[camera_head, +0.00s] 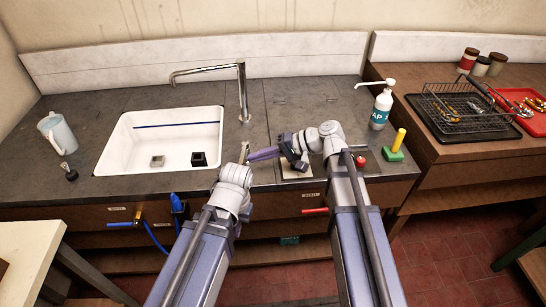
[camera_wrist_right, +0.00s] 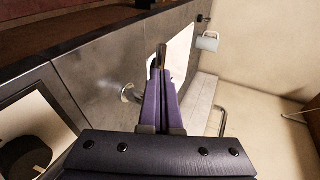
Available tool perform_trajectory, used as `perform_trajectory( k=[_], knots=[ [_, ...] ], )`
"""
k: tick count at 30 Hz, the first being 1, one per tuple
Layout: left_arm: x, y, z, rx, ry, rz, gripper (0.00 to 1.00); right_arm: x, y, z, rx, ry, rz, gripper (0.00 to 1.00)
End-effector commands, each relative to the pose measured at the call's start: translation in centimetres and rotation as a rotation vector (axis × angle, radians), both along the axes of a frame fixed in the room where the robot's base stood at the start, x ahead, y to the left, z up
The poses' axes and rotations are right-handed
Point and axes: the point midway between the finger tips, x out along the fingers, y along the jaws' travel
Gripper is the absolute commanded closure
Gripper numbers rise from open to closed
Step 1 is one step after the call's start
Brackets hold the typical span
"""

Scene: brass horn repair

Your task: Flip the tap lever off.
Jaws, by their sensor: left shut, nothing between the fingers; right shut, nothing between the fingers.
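The chrome tap (camera_head: 243,95) stands behind the right end of the white sink (camera_head: 112,150), its spout reaching left over the basin. Its round base shows in the right wrist view (camera_wrist_right: 130,92); much of its column is hidden there by my fingers. I cannot make out a lever on the tap. My left gripper (camera_head: 244,151) is shut and empty in front of the tap, near the sink's right edge. My right gripper (camera_head: 252,156) is shut and empty, pointing left; its fingers (camera_wrist_right: 161,60) show in the wrist view. The two grippers look very close; I cannot tell if they touch.
Below the counter are a blue-handled valve (camera_head: 120,224) and a red handle (camera_head: 315,210). A soap bottle (camera_head: 380,108) and a green block with a yellow handle (camera_head: 396,146) stand right. A jug (camera_head: 57,133) stands left. A wire rack (camera_head: 468,112) is at far right.

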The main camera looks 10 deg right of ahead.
Motion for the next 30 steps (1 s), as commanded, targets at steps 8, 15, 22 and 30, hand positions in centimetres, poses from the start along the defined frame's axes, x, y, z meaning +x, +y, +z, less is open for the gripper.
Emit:
perform_trajectory(
  k=[8, 15, 22, 30],
  knots=[
    [0.0, 0.0, -0.8, 0.0, 0.0, 0.0, 1.0, 0.3, 1.7, -0.8, 0.0, -0.001, 0.0, 1.0],
    [0.0, 0.0, -0.8, 0.0, 0.0, 0.0, 1.0, 0.3, 1.7, -0.8, 0.0, 0.0, 0.0, 1.0],
    [0.0, 0.0, -1.1, 0.0, 0.0, 0.0, 1.0, 0.3, 2.7, -1.2, 0.0, 0.0, 0.001, 1.0],
    [0.0, 0.0, -1.2, 0.0, 0.0, 0.0, 1.0, 0.2, 3.5, -1.3, -0.002, 0.0, 0.006, 1.0]
  ],
)
